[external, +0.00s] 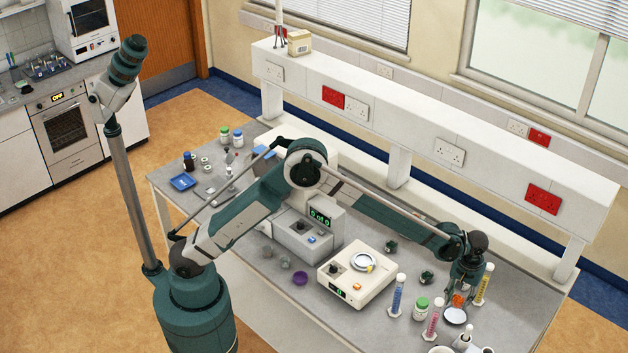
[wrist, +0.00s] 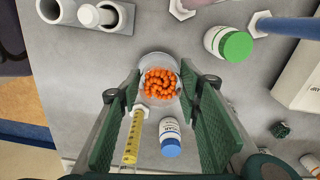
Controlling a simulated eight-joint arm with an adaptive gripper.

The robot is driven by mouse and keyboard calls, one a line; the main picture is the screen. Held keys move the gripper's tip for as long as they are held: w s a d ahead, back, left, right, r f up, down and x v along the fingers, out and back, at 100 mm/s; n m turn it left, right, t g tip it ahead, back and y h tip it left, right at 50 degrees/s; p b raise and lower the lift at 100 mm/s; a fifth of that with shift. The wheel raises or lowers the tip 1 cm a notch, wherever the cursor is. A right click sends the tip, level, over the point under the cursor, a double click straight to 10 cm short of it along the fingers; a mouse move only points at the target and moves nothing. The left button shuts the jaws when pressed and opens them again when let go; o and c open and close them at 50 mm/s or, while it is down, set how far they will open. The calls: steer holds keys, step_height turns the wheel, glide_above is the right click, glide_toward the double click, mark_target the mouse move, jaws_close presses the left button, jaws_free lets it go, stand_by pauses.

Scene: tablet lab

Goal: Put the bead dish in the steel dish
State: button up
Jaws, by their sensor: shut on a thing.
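The bead dish (external: 455,316) is a small pale round dish with orange beads heaped at its back side. It also shows in the wrist view, its orange beads (wrist: 159,84) between my two green fingers. My gripper (external: 462,292) is shut on this dish near the right end of the bench; the fingers stand on either side of it. I cannot tell whether the dish is clear of the bench top. A round silver dish (external: 363,261), apparently the steel dish, sits on top of the white balance, left of my gripper. It is not visible in the wrist view.
A white balance (external: 356,287) stands mid-bench. Blue (external: 396,298), pink (external: 432,322) and yellow (external: 483,285) measuring cylinders stand around my gripper. A green-capped bottle (external: 420,309) stands between balance and gripper. A blue-capped bottle (wrist: 171,138) is close to my fingers. A purple dish (external: 300,279) lies left.

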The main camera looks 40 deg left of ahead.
mark_target(456, 306)
steer(key=shift+f, duration=2.15)
steer(key=shift+f, duration=0.1)
steer(key=shift+f+p, duration=0.35)
steer(key=shift+f, duration=1.45)
steer(key=shift+f+b, duration=0.45)
steer(key=shift+b, duration=0.05)
steer(key=o, duration=0.5)
steer(key=shift+f, duration=0.1)
steer(key=shift+c, duration=0.2)
steer(key=o, duration=0.5)
steer(key=shift+c, duration=0.2)
steer(key=shift+r, duration=0.2)
